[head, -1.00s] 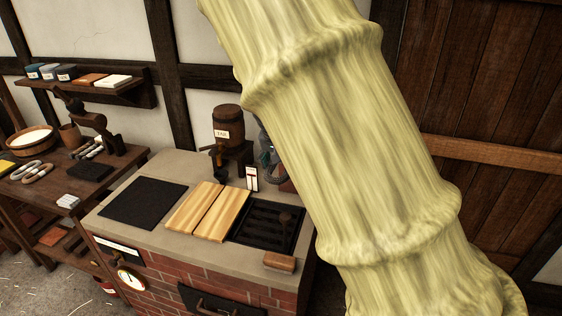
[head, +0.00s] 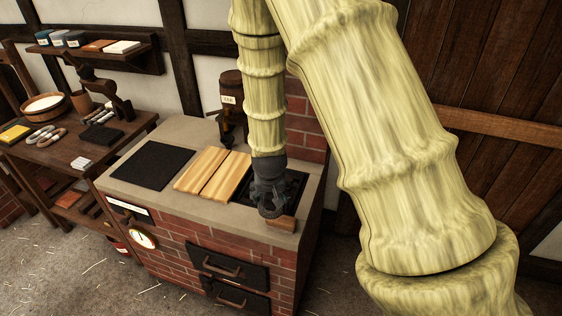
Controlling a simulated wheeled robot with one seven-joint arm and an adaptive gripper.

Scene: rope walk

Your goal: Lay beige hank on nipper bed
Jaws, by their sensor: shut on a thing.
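My gripper (head: 270,207), dark grey, points down at the front edge of the black slotted tray (head: 298,186) on the brick stove. It is shut, but what it holds is too small and dark to make out. A small brown wooden block (head: 284,223) is just below and beside the fingers; I cannot tell whether they touch. Two pale hanks, a whitish one (head: 39,132) and a beige-looking one (head: 53,138), lie on the table at the left. Which surface is the nipper bed is unclear.
The stove top also has a black mat (head: 150,165) and two pale wooden boards (head: 203,169). A small barrel (head: 231,92) stands behind them. A wooden tub (head: 46,107) and a yellow pad (head: 14,133) are on the left table (head: 80,143). My arm hides part of the right.

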